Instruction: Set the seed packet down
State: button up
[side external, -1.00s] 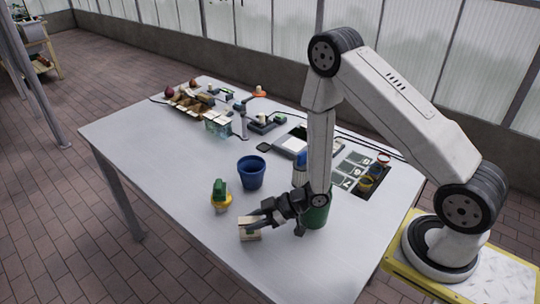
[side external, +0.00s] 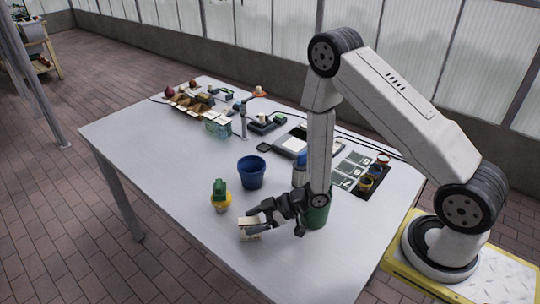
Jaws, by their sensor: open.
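A small cream-coloured seed packet (side external: 250,236) is at the tips of my gripper (side external: 252,223), low over the front part of the grey table (side external: 165,170). My gripper is open, with its fingers around or right beside the packet. The fingers hide part of the packet. I cannot tell whether the packet touches the table or still touches a finger.
A yellow pot with a green block-like top (side external: 220,196) stands just left of my gripper. A blue pot (side external: 251,172) is behind it, and a green pot (side external: 317,214) is to the right. Trays and small items fill the back. The table's front left is clear.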

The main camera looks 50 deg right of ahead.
jog(key=v, duration=1.2)
dwell(0.7)
jog(key=w+d+r+m+g+h, duration=0.25)
jog(key=d+r+m+h, duration=0.2)
jog(key=h, duration=0.35)
jog(key=s+a+r+m+g, duration=0.3)
jog(key=s+a+r+m, duration=0.1)
jog(key=s+r, duration=0.1)
jog(key=shift+s+a+r+h, duration=0.3)
jog(key=shift+s+a+r, duration=0.1)
jog(key=shift+s, duration=0.15)
